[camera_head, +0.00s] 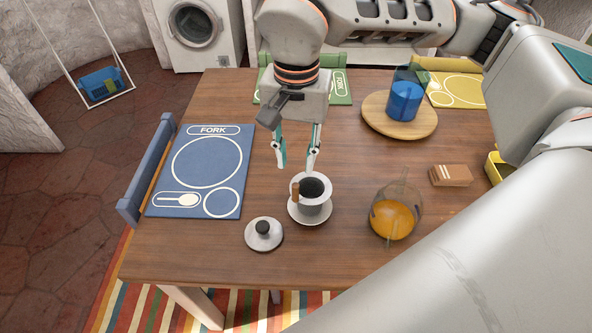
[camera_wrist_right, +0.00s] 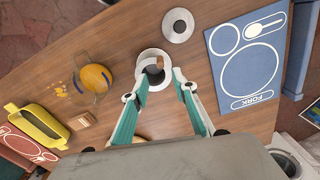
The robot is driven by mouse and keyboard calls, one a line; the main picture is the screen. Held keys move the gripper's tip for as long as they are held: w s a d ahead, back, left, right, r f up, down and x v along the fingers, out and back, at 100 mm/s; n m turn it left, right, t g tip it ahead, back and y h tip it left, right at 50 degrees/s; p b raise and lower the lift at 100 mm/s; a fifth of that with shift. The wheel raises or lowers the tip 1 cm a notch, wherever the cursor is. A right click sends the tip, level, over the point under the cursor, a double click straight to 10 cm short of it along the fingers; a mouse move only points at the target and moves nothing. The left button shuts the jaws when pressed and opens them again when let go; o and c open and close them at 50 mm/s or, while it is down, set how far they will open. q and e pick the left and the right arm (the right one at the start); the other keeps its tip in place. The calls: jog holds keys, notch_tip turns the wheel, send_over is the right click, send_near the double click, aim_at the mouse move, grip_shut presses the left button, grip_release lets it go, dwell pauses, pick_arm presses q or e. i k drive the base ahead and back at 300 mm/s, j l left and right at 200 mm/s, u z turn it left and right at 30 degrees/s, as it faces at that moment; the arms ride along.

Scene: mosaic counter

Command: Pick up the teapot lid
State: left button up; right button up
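The teapot lid (camera_head: 264,234) is a small white disc with a black knob. It lies flat on the wooden table near its front edge, left of a white pot with a brown handle (camera_head: 314,207); it also shows at the top of the right wrist view (camera_wrist_right: 179,25). The pot is open at the top and stands on a white saucer (camera_head: 297,215). My right gripper (camera_head: 296,165) is open and empty, pointing down just behind the pot; its fingers also show in the right wrist view (camera_wrist_right: 159,94). The lid is apart from the gripper. My left gripper is out of view.
A blue placemat (camera_head: 207,165) lies to the left. A glass jug with orange liquid (camera_head: 392,219) and a brown block (camera_head: 451,176) stand to the right. A round wooden board (camera_head: 428,127) carries a blue-filled jug (camera_head: 405,100). Bare table surrounds the lid.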

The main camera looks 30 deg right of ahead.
aim_at(263, 234)
jog(key=k, duration=1)
